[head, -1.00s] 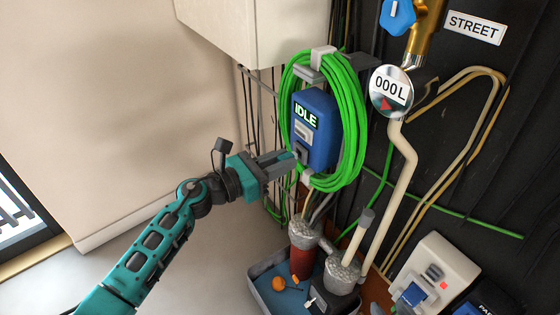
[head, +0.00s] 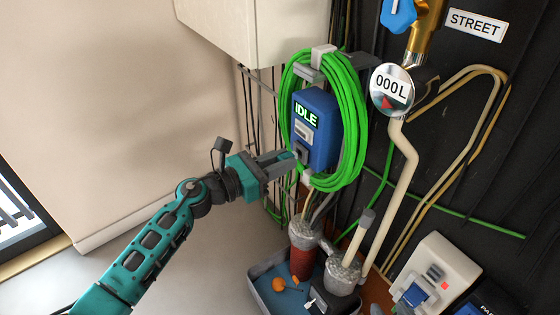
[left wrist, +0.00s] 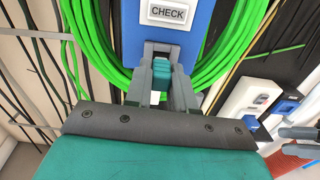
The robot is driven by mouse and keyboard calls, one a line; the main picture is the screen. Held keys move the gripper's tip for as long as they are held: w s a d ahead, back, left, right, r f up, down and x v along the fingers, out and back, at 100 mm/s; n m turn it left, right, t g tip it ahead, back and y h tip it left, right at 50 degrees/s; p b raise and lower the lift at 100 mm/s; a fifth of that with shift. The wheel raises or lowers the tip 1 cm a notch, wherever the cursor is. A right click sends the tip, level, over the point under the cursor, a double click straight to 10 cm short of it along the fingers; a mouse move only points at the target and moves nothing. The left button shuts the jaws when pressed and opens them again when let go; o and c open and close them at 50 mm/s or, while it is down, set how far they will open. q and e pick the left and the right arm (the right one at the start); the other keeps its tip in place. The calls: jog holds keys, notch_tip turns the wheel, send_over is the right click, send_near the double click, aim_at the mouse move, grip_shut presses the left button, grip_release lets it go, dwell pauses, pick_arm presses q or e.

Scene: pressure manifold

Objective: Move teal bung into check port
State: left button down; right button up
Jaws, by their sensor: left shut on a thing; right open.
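The teal bung (left wrist: 160,77) is between the fingertips of my left gripper (head: 290,158), which is shut on it. In the head view only a little teal shows at the fingertips. The gripper is at the lower front of the blue box (head: 316,132), whose screen reads IDLE. In the left wrist view, a white CHECK label (left wrist: 167,12) is on the blue box. A grey port piece (left wrist: 158,47) sits below the label, just beyond the bung. The fingers hide its opening, so I cannot tell whether the bung is touching or inside it.
A green hose coil (head: 352,125) surrounds the blue box closely. Below is a dark tray (head: 262,292) with small orange items. A pressure gauge (head: 391,90) and pipes are to the right, and a white socket unit (head: 435,265) is lower right. Open floor lies left.

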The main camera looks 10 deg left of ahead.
pick_arm(q)
jog(key=shift+w+d, duration=0.45)
dwell(0.6)
jog(key=c, duration=0.9)
grip_release()
jog(key=shift+o, duration=0.2)
